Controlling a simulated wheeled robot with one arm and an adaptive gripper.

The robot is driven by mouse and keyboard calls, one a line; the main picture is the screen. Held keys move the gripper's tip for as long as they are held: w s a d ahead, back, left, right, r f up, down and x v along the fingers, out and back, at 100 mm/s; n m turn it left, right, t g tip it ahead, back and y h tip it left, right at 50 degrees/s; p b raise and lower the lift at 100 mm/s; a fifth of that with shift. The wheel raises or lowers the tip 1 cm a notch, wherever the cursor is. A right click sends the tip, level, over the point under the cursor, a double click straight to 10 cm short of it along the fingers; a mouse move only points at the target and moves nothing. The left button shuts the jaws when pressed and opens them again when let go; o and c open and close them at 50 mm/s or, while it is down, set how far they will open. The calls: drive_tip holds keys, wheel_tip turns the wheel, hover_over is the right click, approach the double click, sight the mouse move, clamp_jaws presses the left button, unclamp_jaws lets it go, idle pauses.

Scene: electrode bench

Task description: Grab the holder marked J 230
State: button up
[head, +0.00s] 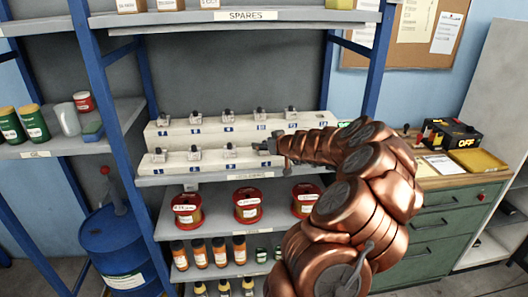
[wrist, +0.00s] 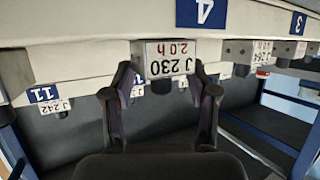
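The holder marked J 230 (wrist: 170,60) shows in the wrist view, upside down, with a white label also reading 2.0 h. It is at the rack edge by the blue number 4 plate (wrist: 203,12). My gripper (wrist: 164,78) is open, one finger on each side of the holder's label, with a visible gap on the left; the right finger is close to the label edge. In the head view my gripper (head: 272,147) is at the right part of the lower white rack step (head: 215,163). The J 230 holder is mostly hidden there by the gripper.
Several similar holders stand on both rack steps, such as one left of my gripper (head: 230,150). A holder marked J 242 (wrist: 55,107) hangs by number 11 in the wrist view. The SPARES shelf (head: 240,17) is overhead. Red spools (head: 247,205) stand below.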

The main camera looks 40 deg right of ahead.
drive_tip(key=shift+f, duration=0.1)
clamp_jaws()
idle(0.4)
